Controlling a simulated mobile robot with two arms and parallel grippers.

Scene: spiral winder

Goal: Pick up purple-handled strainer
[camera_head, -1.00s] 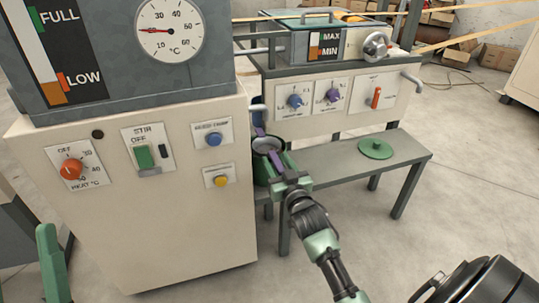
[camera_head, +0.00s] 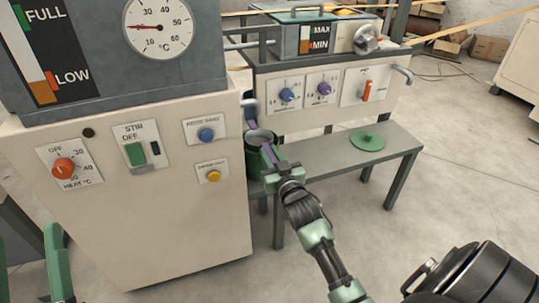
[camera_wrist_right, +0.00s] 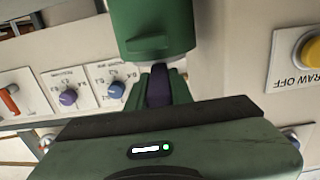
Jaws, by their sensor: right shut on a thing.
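The strainer (camera_head: 260,136) shows as a round grey bowl at the mouth of a dark green container (camera_head: 252,166), between the cream cabinet and the bench. My right gripper (camera_head: 270,158) is shut on its purple handle, on the near side of the bowl. In the right wrist view the purple handle (camera_wrist_right: 159,86) lies between my green fingers, with the green container (camera_wrist_right: 152,28) just beyond. The bowl is hidden in that view. I cannot tell whether the strainer touches the container.
The cream cabinet (camera_head: 130,225) with dials and buttons stands close on the left. A grey bench (camera_head: 330,158) with a green lid (camera_head: 367,141) is on the right, below a control panel (camera_head: 335,92). Open floor lies in front of the bench.

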